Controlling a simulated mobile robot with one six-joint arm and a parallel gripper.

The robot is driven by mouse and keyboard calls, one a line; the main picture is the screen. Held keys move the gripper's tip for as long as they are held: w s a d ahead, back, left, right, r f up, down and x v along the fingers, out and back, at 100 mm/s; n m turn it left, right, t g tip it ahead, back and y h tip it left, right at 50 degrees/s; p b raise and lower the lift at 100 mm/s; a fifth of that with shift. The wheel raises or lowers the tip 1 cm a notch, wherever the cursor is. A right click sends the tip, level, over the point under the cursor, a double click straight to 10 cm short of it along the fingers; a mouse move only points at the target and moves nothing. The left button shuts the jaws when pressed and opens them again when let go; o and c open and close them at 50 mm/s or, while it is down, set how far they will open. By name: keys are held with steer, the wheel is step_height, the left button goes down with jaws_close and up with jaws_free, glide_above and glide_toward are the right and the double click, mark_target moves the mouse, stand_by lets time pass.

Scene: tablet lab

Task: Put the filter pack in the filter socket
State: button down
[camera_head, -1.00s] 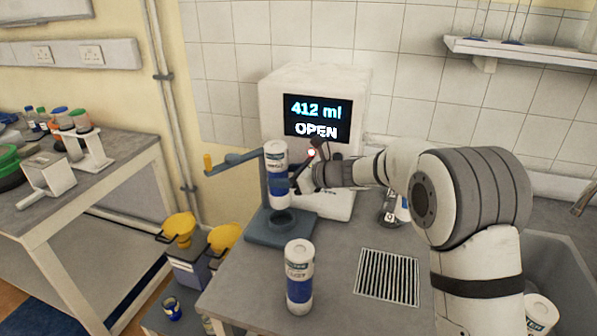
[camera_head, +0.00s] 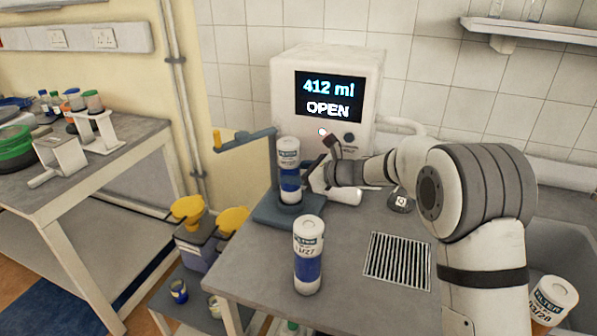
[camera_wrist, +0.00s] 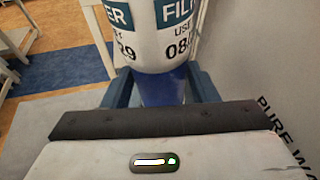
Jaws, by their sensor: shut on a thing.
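The filter pack (camera_head: 289,158), a white cylinder with a blue lower band, is upright at the blue-grey stand. My gripper (camera_head: 294,183) is shut on it from the right side. The filter socket (camera_head: 284,209) is the round seat on the stand's base. The pack's lower end is at the socket; I cannot tell whether it is fully seated. In the wrist view the pack (camera_wrist: 160,40) stands upright beyond the gripper body, with its label partly cut off at the top.
A raised lever arm (camera_head: 243,142) with a yellow knob reaches left from the stand. The white machine (camera_head: 280,95) behind reads "412 ml OPEN". Another filter pack (camera_head: 307,262) stands in front, left of a drain grille (camera_head: 398,260). A third pack (camera_head: 552,300) is at lower right.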

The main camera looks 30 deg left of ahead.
mark_target(297, 201)
steer(key=shift+s+d+f+b, duration=0.1)
steer(key=shift+f+b, duration=0.4)
steer(key=shift+f, duration=0.4)
steer(key=shift+s+d+f+b, duration=0.1)
steer(key=shift+f+b, duration=0.4)
steer(key=shift+f, duration=0.4)
steer(key=c, duration=0.9)
jaws_free()
steer(key=shift+w+a, duration=0.1)
steer(key=shift+w, duration=0.05)
steer(key=shift+o, duration=0.8)
steer(key=shift+w+a+f, duration=0.25)
steer(key=shift+w, duration=0.05)
steer(key=shift+o, duration=1.4)
steer(key=shift+s+d+r, duration=0.15)
steer(key=shift+r, duration=0.2)
